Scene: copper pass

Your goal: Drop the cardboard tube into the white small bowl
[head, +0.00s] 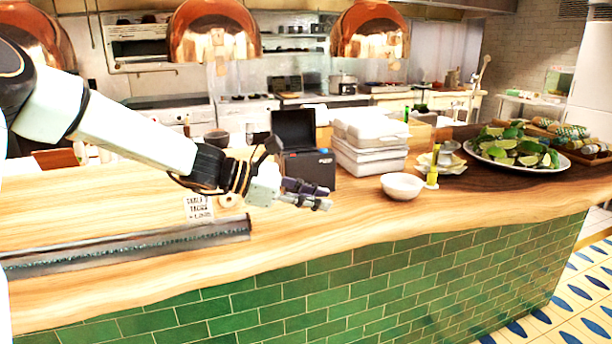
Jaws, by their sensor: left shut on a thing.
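My left gripper (318,198) reaches in from the left over the wooden counter, beside the black printer-like box. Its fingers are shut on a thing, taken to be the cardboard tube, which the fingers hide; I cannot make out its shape. The white small bowl (402,187) stands upright on the counter to the right of the gripper, clearly apart from it. My right gripper is not in view.
White stacked containers (370,155) stand behind the bowl, left of a yellow bottle (432,176). A black box (308,165) stands behind the gripper. A plate of limes (512,160) is at right. A long metal rail (130,246) lies along the front left. Copper lamps (215,35) hang above.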

